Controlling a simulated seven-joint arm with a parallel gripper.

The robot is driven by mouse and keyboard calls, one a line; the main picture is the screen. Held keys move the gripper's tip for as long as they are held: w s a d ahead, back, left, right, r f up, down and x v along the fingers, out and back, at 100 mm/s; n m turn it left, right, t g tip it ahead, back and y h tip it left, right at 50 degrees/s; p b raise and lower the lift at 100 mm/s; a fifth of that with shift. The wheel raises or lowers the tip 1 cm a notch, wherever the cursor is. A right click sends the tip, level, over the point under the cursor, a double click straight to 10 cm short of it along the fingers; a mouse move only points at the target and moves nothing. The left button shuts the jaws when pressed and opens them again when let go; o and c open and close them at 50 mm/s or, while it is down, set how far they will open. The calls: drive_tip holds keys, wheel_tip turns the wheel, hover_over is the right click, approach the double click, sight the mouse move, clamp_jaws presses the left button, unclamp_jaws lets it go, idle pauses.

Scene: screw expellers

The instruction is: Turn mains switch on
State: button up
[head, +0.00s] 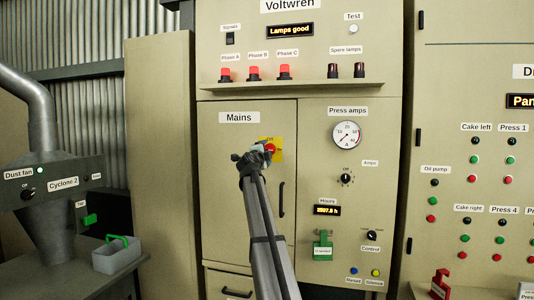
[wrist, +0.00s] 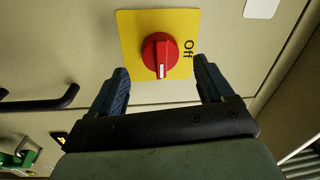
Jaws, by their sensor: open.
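The mains switch is a red rotary knob (wrist: 161,56) on a yellow plate (wrist: 128,25), on the beige door labelled "Mains" (head: 239,118). The plate carries the word "Off", and in the wrist view the knob's white mark points down the picture. In the head view the knob (head: 270,147) shows just past my gripper (head: 262,150), which partly covers the plate. In the wrist view my gripper (wrist: 160,82) is open, one finger to each side of the knob, with gaps between fingers and knob. Nothing is held.
The door around the plate is flat.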

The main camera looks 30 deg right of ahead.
drive_tip(key=v, duration=0.9)
drive_tip(key=shift+s+a, duration=0.25)
drive_tip(key=shift+s, duration=0.05)
